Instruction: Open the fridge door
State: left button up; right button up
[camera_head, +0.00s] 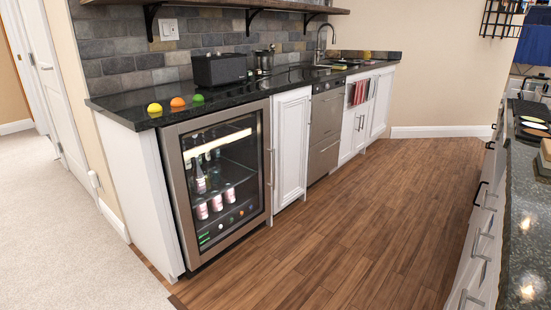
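The fridge (222,177) is a low glass-door cooler with a steel frame, built in under the left end of the black counter. Its door (250,217) looks shut. A vertical bar handle (270,168) runs along the right side of the door frame. Through the glass I see a dark bottle (198,178), several pink-and-white cans or bottles (217,203) and small round items on shelves. Neither of my grippers shows in the head view.
A white cabinet (291,145) and steel drawers (325,130) stand right of the fridge. The wood floor (330,220) in front is clear. A dark-topped counter with handled drawers (480,235) runs along the right. Yellow, orange and green objects (177,102) and a black toaster-like box (219,69) sit on the counter.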

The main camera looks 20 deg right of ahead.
aim_at(170, 137)
jog(key=i+j+z, duration=0.25)
jog(key=i+j, duration=0.6)
jog(key=i+l+z, duration=0.1)
jog(key=i+l, duration=0.2)
jog(key=i+l+z, duration=0.1)
jog(key=i, duration=0.35)
jog(key=i+l+z, duration=0.15)
jog(key=i+l, duration=0.2)
